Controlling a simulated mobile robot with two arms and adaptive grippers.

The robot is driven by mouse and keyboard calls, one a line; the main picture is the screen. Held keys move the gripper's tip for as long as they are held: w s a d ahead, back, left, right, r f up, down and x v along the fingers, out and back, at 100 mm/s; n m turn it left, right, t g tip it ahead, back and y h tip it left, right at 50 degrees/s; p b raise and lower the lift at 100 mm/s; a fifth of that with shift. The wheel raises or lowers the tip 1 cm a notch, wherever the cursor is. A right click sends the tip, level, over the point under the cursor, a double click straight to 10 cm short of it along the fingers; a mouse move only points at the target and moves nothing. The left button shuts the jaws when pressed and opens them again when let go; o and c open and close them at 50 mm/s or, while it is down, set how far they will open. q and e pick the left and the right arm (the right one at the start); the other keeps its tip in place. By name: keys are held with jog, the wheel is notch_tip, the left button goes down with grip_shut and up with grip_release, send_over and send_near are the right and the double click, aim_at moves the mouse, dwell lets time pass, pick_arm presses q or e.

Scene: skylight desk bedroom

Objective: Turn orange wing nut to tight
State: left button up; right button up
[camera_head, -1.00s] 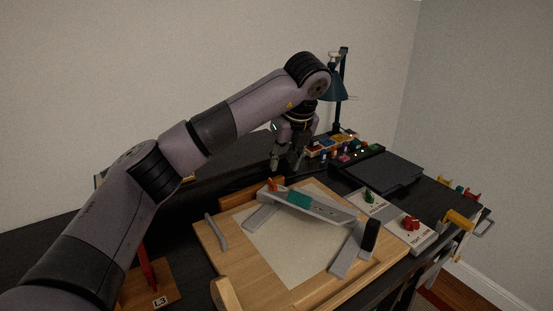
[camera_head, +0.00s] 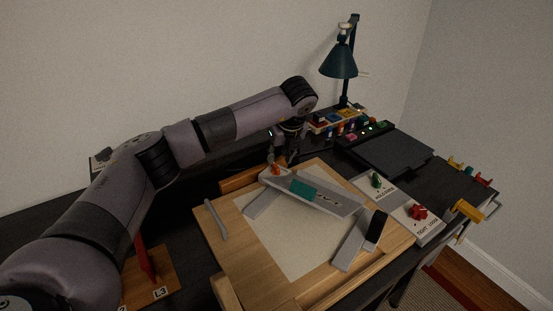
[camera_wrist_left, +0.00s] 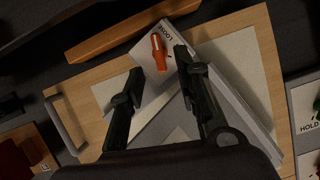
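The orange wing nut (camera_head: 275,170) sits at the upper left end of a grey bar (camera_head: 330,198) on the wooden drawing board (camera_head: 236,258). In the left wrist view the wing nut (camera_wrist_left: 160,52) stands on a pale plate beside the printed word LOOSE. My left gripper (camera_head: 280,158) is low over that end of the bar. In the left wrist view its fingers (camera_wrist_left: 158,62) are open, one on each side of the nut's lower end. I cannot tell whether they touch it. My right gripper is not in view.
A green knob (camera_head: 376,180) and a red knob (camera_head: 419,212) sit on labelled plates right of the board. A teal block (camera_head: 303,190) is on the bar. A grey handle (camera_head: 216,219) is at the board's left. A lamp (camera_head: 339,62) stands behind.

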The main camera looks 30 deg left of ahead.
aim_at(276, 166)
pick_arm(q)
jog(key=p+x, duration=0.1)
jog(key=x, duration=0.3)
jog(key=shift+a, duration=0.1)
jog(key=shift+a+f, duration=0.1)
jog(key=shift+f, duration=0.2)
jog(key=shift+w+f, duration=0.1)
jog(key=shift+f, duration=0.15)
jog(key=shift+c, duration=0.5)
jog(key=c, duration=0.4)
grip_shut()
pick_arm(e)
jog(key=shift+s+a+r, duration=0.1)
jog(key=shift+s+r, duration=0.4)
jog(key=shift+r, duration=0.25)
